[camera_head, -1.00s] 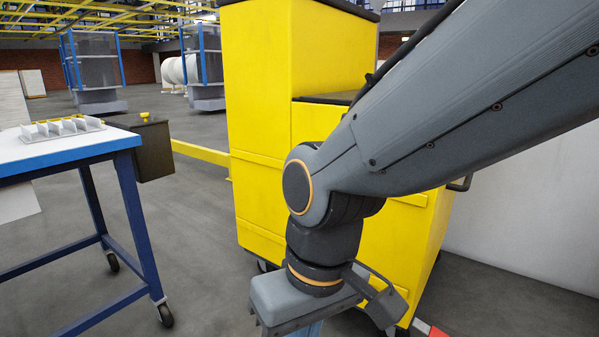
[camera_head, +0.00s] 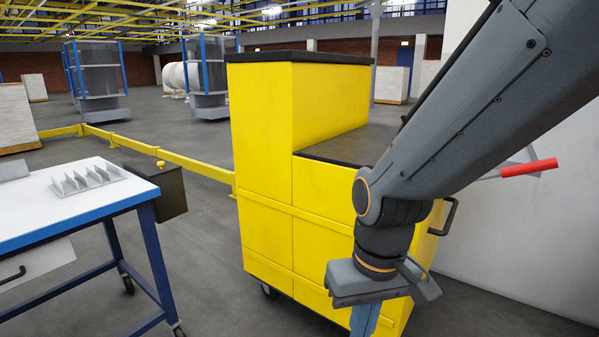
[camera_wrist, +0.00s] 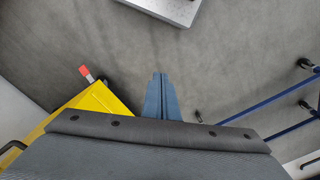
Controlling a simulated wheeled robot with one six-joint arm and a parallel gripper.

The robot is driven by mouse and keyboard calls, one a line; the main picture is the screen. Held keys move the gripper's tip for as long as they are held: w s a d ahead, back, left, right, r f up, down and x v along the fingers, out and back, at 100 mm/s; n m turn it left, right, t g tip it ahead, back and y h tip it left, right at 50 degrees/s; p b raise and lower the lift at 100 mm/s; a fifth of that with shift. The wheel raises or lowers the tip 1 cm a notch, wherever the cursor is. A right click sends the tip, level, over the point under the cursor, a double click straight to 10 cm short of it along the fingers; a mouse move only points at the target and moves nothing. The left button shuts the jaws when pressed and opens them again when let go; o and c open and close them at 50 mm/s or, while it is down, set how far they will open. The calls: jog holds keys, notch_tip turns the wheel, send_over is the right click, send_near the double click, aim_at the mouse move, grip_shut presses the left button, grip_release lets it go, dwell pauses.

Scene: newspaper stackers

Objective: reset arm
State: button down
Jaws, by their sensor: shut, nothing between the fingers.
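My gripper (camera_head: 364,320) hangs pointing down in the head view, in front of the yellow cabinet (camera_head: 262,150). Its blue-grey fingers are cut off by the bottom edge there. In the wrist view my gripper (camera_wrist: 160,84) shows whole, with its two fingers pressed together and nothing between them, above the bare grey floor (camera_wrist: 140,45). The wrist housing hides what lies below the fingers in that view.
A white-topped table (camera_head: 110,204) with blue legs stands at left, bearing a grey slotted rack (camera_head: 88,180). A black box (camera_head: 165,190) hangs beside it. A yellow rail (camera_head: 150,150) runs behind. A red-ended handle (camera_head: 528,167) shows at right. Floor lies open between table and cabinet.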

jog(key=s+d+r+m+p, duration=0.2)
jog(key=d+r+p, duration=0.7)
jog(key=r+p, duration=0.3)
jog(key=shift+s+d+m+h+p, duration=0.15)
jog(key=shift+d+m+h+p, duration=0.15)
jog(key=shift+p, duration=0.85)
jog(key=shift+f, duration=0.1)
